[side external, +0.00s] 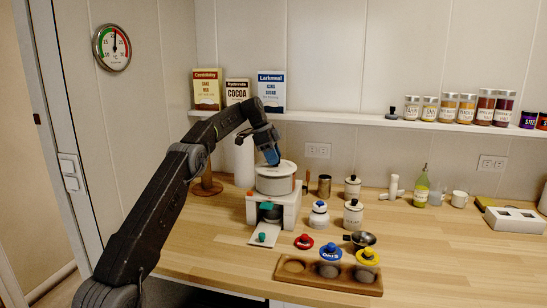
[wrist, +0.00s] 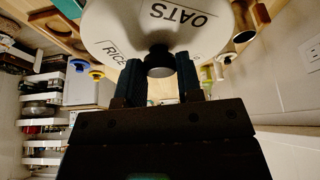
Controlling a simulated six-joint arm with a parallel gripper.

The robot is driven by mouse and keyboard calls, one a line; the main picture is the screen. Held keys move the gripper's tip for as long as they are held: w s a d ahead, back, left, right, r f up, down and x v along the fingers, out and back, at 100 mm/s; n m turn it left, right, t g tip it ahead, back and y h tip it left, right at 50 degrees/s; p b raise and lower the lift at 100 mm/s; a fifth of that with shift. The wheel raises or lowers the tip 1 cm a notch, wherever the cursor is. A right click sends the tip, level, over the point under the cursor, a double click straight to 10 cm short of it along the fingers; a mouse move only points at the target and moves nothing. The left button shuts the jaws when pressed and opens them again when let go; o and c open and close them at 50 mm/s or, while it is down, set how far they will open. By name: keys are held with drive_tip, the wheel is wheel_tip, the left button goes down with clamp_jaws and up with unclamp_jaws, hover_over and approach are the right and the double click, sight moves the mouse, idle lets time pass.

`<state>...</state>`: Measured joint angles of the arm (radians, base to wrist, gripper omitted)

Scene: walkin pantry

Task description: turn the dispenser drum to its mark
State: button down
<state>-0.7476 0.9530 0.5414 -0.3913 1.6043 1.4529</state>
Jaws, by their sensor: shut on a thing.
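The dispenser drum (side external: 275,181) is a white round drum on top of a white stand (side external: 287,212) on the wooden counter. In the wrist view the drum (wrist: 112,22) fills the top and shows the words OATS and RICE, both tilted or inverted. A dark knob (wrist: 159,62) stands out from the drum's middle. My gripper (wrist: 161,75) is shut on this knob, with one blue finger on each side. In the side view my gripper (side external: 271,157) reaches down onto the drum's top and hides the knob. I cannot clearly tell where the mark is.
A wooden tray (side external: 318,284) with blue and yellow knobbed lids stands at the front. A red-knobbed lid (side external: 304,241) and white jars (side external: 353,214) are right of the dispenser. A paper roll (side external: 244,162) stands behind left. The counter's front right is clear.

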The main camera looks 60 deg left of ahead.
drive_tip(key=shift+m, duration=0.3)
idle(0.4)
drive_tip(key=c, duration=0.8)
unclamp_jaws()
drive_tip(key=shift+r, duration=0.1)
drive_tip(key=shift+s+a+r, duration=0.1)
drive_tip(key=shift+a+r, duration=0.1)
drive_tip(key=shift+r, duration=0.2)
drive_tip(key=s+a, duration=0.8)
drive_tip(key=shift+s+a+r, duration=0.1)
drive_tip(key=shift+s+a, duration=0.15)
drive_tip(key=shift+s, duration=0.05)
